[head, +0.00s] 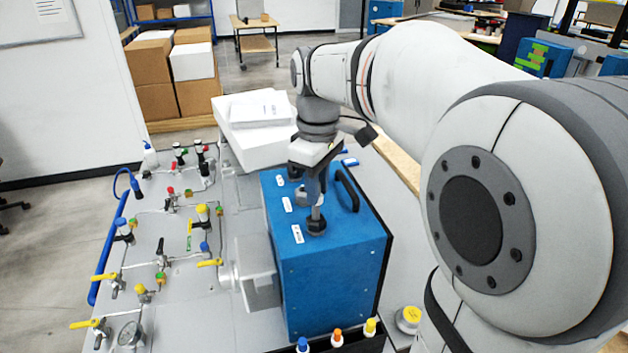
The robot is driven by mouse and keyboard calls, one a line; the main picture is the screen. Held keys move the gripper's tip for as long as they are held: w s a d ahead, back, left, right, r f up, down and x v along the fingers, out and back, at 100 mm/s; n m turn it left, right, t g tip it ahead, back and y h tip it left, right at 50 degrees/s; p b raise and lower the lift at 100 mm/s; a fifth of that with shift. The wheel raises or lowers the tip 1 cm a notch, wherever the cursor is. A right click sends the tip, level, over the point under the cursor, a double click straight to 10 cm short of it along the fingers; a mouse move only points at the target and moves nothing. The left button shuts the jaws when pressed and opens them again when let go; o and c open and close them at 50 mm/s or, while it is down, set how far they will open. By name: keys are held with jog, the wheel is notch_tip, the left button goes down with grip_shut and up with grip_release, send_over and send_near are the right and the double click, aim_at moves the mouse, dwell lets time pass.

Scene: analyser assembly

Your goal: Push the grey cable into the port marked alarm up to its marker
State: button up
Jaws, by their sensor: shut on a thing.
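The blue analyser box (335,275) stands on the grey bench, with small white labels along the left of its top. Their print is too small to read, so I cannot tell which one says alarm. A black port fitting (317,225) sits beside the front label (297,234). My gripper (314,190) points down just above this fitting and is shut on a short upright grey piece, apparently the grey cable (316,211). Its lower end meets the fitting; I cannot tell how deep it goes. No marker on it can be made out.
A black handle (347,190) stands on the box's top, right of my gripper. White boxes (262,142) lie behind it. Valves, pipes and a gauge (130,334) cover the panel at left. Bottles with coloured caps (337,338) stand in front.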

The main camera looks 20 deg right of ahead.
jog(key=shift+f+b, duration=1.15)
jog(key=shift+f, duration=0.55)
jog(key=o, duration=1)
jog(key=shift+r, duration=0.1)
jog(key=shift+r+p, duration=2.95)
jog(key=shift+r, duration=0.55)
jog(key=shift+s+f, duration=0.1)
jog(key=shift+f, duration=0.05)
jog(key=s+f+m+t+b, duration=0.3)
jog(key=s+f+m, duration=0.5)
jog(key=s+f, duration=0.3)
jog(key=s, duration=0.3)
jog(key=shift+f+m+b, duration=0.3)
jog(key=shift+f+m, duration=0.1)
jog(key=shift+s+a, duration=0.1)
